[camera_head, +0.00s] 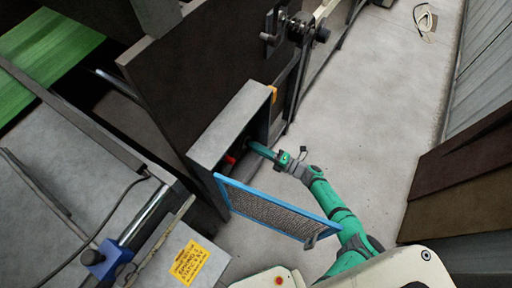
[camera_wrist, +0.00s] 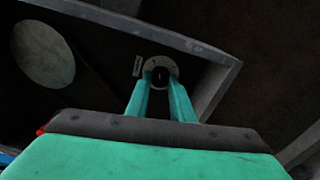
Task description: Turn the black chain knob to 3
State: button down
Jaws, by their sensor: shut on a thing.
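The black chain knob (camera_wrist: 157,76) sits on a pale round dial inside a grey box (camera_wrist: 205,47) in the wrist view. My gripper (camera_wrist: 160,88) is shut on the knob, with one teal finger on each side. A small label plate is beside the dial, too small to read. The dial's numbers and the knob's pointer cannot be made out. In the head view my gripper (camera_head: 252,146) reaches into the open grey box (camera_head: 231,120), and the knob is hidden there.
A blue-framed mesh door (camera_head: 275,208) stands open below the box, close to my arm. A red part (camera_head: 230,159) is inside the box. A large pale disc (camera_wrist: 43,54) shows at left in the wrist view.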

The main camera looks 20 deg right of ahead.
jog(key=m, duration=0.6)
jog(key=shift+m, duration=0.3)
jog(key=m, duration=0.6)
jog(key=shift+m+t+h, duration=0.3)
jog(key=shift+m+t, duration=0.1)
jog(key=c, duration=1.5)
grip_release()
jog(key=shift+c, duration=0.2)
jog(key=v, duration=1)
jog(key=shift+s+d, duration=0.3)
